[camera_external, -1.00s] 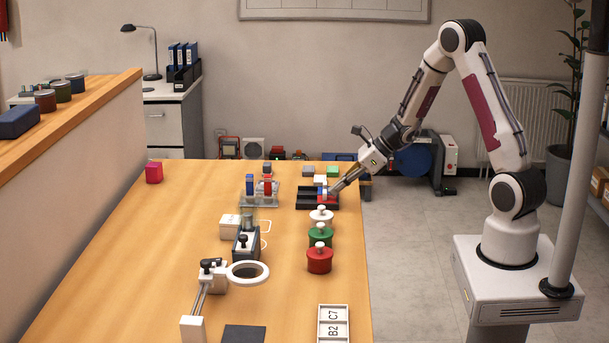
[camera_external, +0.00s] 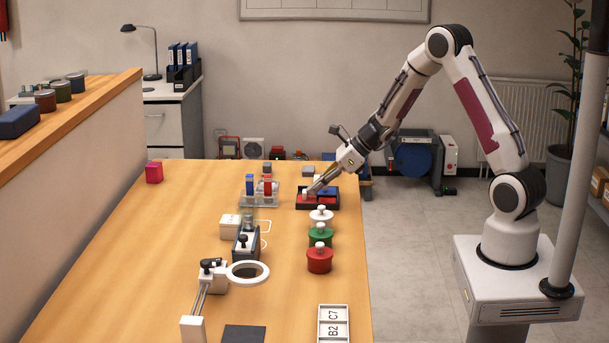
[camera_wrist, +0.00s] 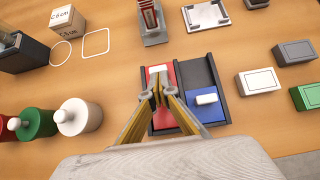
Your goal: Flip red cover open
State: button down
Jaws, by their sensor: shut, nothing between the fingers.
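A black box (camera_wrist: 180,63) with two side-by-side slots shows in the wrist view; it also shows on the table in the external view (camera_external: 304,207). Its left slot shows red at both ends: a red cover with a white handle (camera_wrist: 157,69) at the far end and a red surface (camera_wrist: 164,120) at the near end. My gripper hides the middle between them. My gripper (camera_wrist: 158,92) is shut and empty, its tips low over the left slot just behind the white handle; contact is unclear. My gripper also shows in the external view (camera_external: 311,191).
The right slot has a blue cover (camera_wrist: 205,112) with a white handle at its near end. White and green knobbed pots (camera_wrist: 78,118) stand to the left. White (camera_wrist: 257,82) and green (camera_wrist: 307,96) blocks lie to the right. A rack (camera_wrist: 152,22) stands beyond the box.

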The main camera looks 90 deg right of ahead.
aim_at(316, 198)
jog(key=shift+s, duration=1.95)
jog(key=v, duration=1)
